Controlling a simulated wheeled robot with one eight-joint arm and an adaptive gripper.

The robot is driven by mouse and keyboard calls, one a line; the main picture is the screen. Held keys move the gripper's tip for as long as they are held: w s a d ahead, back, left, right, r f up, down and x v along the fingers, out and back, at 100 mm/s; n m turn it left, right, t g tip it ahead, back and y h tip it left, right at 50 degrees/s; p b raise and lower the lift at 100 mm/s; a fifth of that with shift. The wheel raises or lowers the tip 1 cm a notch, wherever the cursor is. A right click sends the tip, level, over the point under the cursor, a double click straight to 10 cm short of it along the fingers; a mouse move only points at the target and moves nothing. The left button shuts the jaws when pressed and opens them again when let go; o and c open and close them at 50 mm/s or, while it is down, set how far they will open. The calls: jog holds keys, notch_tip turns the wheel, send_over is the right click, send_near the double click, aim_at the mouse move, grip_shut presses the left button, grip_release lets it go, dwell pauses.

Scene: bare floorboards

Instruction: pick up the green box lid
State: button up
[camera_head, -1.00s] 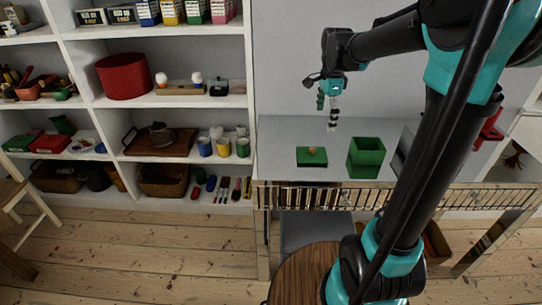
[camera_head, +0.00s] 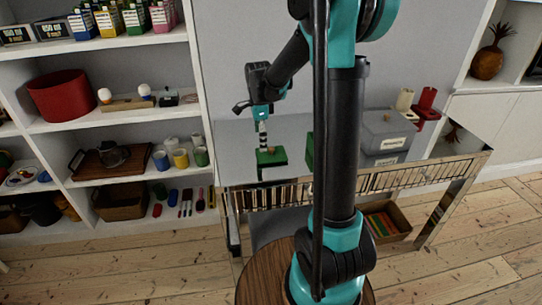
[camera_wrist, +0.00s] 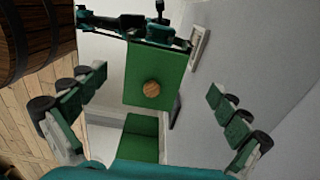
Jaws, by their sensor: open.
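The green box lid (camera_head: 276,157) is a flat green panel with a small round wooden knob, lying on the table. In the wrist view the lid (camera_wrist: 145,70) shows between my fingers, its knob (camera_wrist: 152,88) near the middle of the gap. My gripper (camera_head: 263,146) is just above the lid in the head view. Its two fingers are spread wide and empty in the wrist view (camera_wrist: 156,86), and I see no contact with the lid. The green box (camera_head: 309,150) stands right of the lid, mostly hidden behind my arm; it also shows in the wrist view (camera_wrist: 139,142).
A metal rail (camera_head: 400,175) runs along the front edge. Shelves with cups (camera_head: 180,158) stand at left. A round wooden stool (camera_head: 262,275) is in front.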

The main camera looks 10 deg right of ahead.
aim_at(264, 155)
jog(key=shift+s+d+f, duration=0.1)
jog(key=shift+d+f, duration=0.05)
jog(key=shift+f, duration=0.75)
jog(key=shift+s+d+f, duration=0.1)
jog(key=shift+d+f, duration=0.1)
jog(key=shift+f, duration=0.75)
jog(key=shift+d+f, duration=0.15)
jog(key=shift+f, duration=0.75)
jog(key=c, duration=1)
jog(key=shift+r, duration=0.1)
